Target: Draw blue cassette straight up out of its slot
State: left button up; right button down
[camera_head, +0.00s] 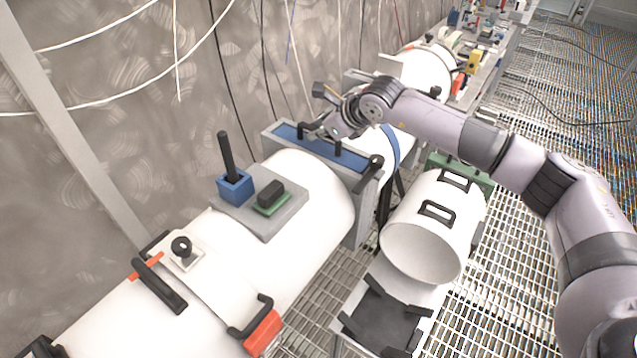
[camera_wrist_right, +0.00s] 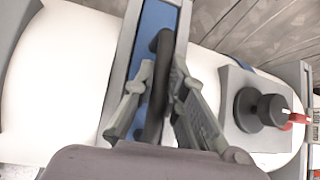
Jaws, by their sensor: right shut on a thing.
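The blue cassette (camera_head: 318,147) shows as a long blue top strip seated in a grey slot frame (camera_head: 362,205) that stands across the white cylinder line. The blue strip (camera_wrist_right: 156,30) also shows there, within the grey frame. The cassette's lower body is hidden inside the frame. My left gripper is not in view.
A grey plate with a blue socket (camera_head: 236,187) and a green-based black block (camera_head: 271,195) lies on the near cylinder. Cables hang along the wall. Space directly above the frame looks clear except for my right arm.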

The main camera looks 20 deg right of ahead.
jog(key=shift+w+r, duration=0.15)
jog(key=shift+r, duration=0.55)
jog(key=shift+r+p, duration=1)
jog(key=shift+r, duration=1.95)
notch_tip(320, 180, up, 7)
jog(key=p, duration=0.2)
